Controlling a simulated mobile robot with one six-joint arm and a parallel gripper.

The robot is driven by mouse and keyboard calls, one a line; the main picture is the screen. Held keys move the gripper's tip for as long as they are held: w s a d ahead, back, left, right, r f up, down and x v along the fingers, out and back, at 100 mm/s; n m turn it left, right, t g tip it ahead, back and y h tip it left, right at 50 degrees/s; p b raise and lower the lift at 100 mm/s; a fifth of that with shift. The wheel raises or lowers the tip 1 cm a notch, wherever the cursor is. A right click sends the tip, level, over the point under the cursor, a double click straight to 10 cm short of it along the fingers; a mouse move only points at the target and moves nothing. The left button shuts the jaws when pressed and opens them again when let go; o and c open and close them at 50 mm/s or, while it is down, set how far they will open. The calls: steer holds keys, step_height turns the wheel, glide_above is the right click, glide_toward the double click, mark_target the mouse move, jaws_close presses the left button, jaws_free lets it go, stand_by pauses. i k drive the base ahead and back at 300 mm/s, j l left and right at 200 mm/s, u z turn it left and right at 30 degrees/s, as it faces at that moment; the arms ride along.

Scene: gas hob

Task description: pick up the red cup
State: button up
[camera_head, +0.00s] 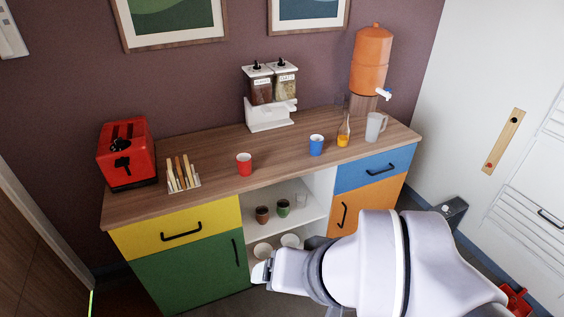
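The red cup (244,164) stands upright on the wooden counter top, near its front edge and left of the middle. Nothing touches it. My white arm reaches in from the lower right. Its narrow end, which looks like my gripper (262,272), is in front of the cabinet, lower in the picture than the cup and apart from it. The fingers cannot be made out clearly, so I cannot tell whether they are open or shut.
A white double dispenser (270,112) is behind. Open shelves below hold cups.

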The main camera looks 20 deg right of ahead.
mark_target(244, 160)
steer(key=i+j, duration=0.2)
steer(key=i, duration=0.25)
steer(key=i+j+u, duration=0.1)
steer(key=i, duration=0.3)
steer(key=i+j, duration=0.2)
steer(key=i, duration=0.25)
